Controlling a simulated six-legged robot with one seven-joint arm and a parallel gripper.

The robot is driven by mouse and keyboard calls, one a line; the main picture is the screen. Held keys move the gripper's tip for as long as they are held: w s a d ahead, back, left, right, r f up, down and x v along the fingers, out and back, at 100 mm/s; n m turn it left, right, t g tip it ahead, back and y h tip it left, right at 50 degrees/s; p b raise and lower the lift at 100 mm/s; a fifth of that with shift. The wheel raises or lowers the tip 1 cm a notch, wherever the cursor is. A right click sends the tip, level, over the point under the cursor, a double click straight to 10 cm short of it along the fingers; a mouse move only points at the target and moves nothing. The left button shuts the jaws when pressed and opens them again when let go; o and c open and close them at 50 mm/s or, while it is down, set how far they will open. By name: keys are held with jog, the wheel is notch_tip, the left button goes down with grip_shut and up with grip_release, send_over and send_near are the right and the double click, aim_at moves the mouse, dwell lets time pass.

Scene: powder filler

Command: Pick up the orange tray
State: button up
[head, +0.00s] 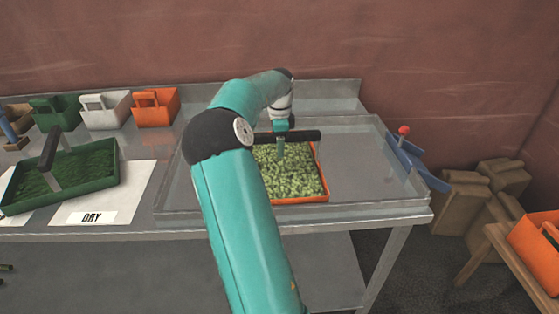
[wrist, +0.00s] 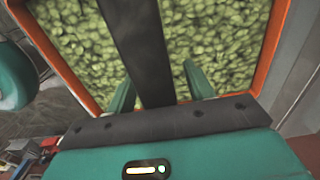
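The orange tray (head: 324,180) sits in the clear-walled bay on the metal table, filled with light green pellets or cones (head: 290,178). A dark handle bar (head: 303,136) runs across above it. My gripper (head: 281,150) is over the tray at the handle, pointing down. In the wrist view, the dark bar (wrist: 143,35) passes between my two green fingers (wrist: 160,80), with a gap visible on each side. The gripper looks open around the bar. The orange rim (wrist: 270,50) shows there too. My arm hides the tray's left part in the head view.
A green tray (head: 105,180) with a dark handle stands at left by a "DRY" label (head: 92,217). White (head: 105,110) and orange (head: 155,108) carriers line the back. A red-knobbed lever (head: 404,131) is right of the bay. Brown sacks (head: 465,200) stand beyond.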

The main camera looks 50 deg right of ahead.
grip_shut()
jog(key=shift+r, duration=0.2)
jog(key=shift+r, duration=0.55)
jog(key=w+a+r, duration=0.2)
jog(key=a+r, duration=1.2)
jog(key=r, duration=0.4)
jog(key=shift+r, duration=0.3)
